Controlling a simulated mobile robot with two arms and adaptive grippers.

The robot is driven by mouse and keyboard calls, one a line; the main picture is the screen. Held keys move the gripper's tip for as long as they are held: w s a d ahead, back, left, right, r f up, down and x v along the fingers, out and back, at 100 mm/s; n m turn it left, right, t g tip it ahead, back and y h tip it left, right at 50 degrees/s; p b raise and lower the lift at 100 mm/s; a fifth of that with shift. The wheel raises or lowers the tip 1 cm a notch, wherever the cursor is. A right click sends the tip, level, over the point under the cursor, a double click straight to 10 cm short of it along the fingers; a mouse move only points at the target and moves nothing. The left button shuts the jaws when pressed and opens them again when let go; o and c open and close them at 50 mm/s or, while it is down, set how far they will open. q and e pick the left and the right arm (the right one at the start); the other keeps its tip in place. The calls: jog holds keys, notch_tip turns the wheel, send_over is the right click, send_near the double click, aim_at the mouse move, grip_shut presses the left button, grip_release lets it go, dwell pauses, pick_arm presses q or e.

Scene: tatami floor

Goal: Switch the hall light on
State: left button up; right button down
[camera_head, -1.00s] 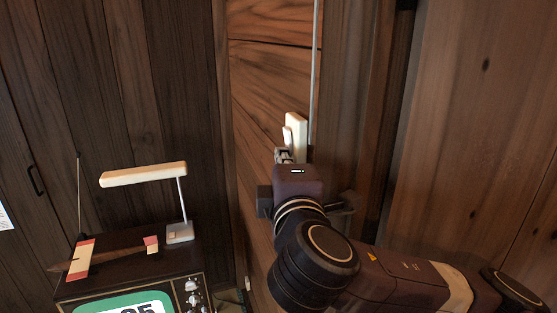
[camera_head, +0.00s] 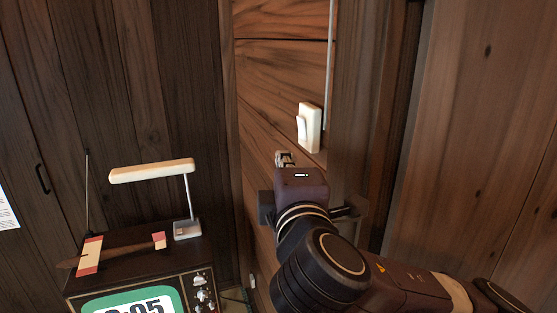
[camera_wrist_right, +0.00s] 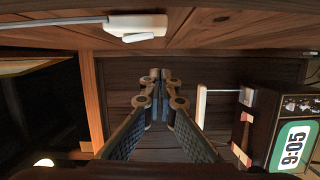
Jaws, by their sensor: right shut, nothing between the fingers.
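A white light switch (camera_head: 312,126) with a protruding rocker is mounted on the wooden plank wall, below a thin grey conduit. Whether the rocker is on or off is unclear. My right gripper (camera_head: 284,158) is shut and empty, below and slightly left of the switch, with a gap between them. In the right wrist view, the switch (camera_wrist_right: 138,26) lies near the top edge, clear of the closed fingertips of my gripper (camera_wrist_right: 161,76). My left gripper is not in view.
A dark television (camera_head: 185,264) stands at lower left, with a white desk lamp (camera_head: 152,171) and an antenna on top. A vertical wooden post (camera_head: 355,110) stands right of the switch. The space before the wall left of my gripper looks free.

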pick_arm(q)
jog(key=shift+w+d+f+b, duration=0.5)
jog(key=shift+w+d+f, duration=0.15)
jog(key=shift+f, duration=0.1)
pick_arm(e)
jog(key=s, duration=0.5)
jog(key=shift+s+d, duration=0.15)
jog(key=shift+s, duration=0.2)
